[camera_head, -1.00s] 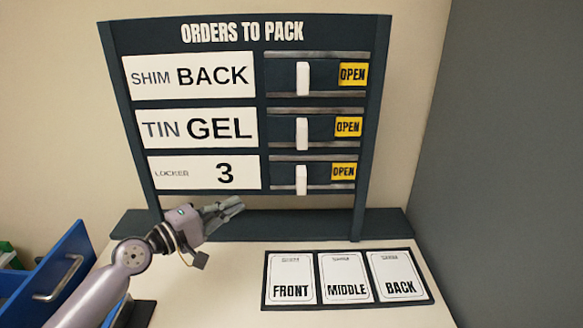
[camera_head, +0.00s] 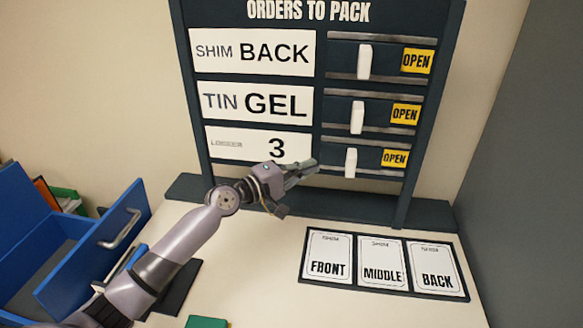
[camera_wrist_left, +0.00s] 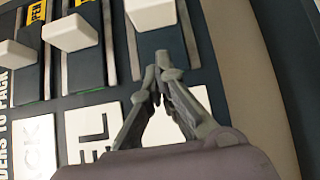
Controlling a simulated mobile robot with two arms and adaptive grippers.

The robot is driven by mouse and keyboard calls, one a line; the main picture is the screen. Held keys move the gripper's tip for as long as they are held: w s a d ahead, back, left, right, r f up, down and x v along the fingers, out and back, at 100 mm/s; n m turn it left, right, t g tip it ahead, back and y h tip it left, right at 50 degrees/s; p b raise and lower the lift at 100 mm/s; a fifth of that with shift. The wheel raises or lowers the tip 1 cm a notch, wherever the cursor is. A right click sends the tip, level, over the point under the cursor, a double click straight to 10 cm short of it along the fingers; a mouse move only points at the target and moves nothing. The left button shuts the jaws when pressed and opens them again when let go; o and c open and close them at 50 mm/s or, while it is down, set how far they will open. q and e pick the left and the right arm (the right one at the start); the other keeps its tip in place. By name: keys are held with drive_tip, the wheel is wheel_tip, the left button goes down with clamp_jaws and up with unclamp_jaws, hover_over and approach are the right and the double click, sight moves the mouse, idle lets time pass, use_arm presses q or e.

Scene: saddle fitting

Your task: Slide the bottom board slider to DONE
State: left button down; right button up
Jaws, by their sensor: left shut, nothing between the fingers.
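The board (camera_head: 312,95) headed "ORDERS TO PACK" stands upright with three slider rows. The bottom board slider (camera_head: 351,162) is a white block in the "LOCKER 3" row, left of a yellow OPEN label (camera_head: 395,159). The bottom slider also shows at the top of the left wrist view (camera_wrist_left: 150,13). My left gripper (camera_head: 314,166) is shut and empty, just left of the bottom slider, with its fingertips pointing at it. In the left wrist view, the closed fingertips (camera_wrist_left: 162,62) are a little below the slider, with a visible gap. My right gripper is out of view.
The middle slider (camera_head: 357,117) and top slider (camera_head: 365,62) sit above, each beside an OPEN label. A tray (camera_head: 384,290) with FRONT, MIDDLE and BACK cards lies on the table. An open blue drawer (camera_head: 95,250) stands at left.

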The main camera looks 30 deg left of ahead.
sight(351, 162)
use_arm(q)
drive_tip(key=w+d+p, duration=0.2)
drive_tip(key=w+d, duration=0.1)
drive_tip(key=d, duration=0.2)
drive_tip(key=shift+w+p, duration=0.15)
drive_tip(key=shift+p, duration=0.15)
drive_tip(key=w+d+p, duration=0.1)
drive_tip(key=d+p, duration=0.1)
drive_tip(key=d, duration=0.4)
drive_tip(key=shift+w+d, duration=0.4)
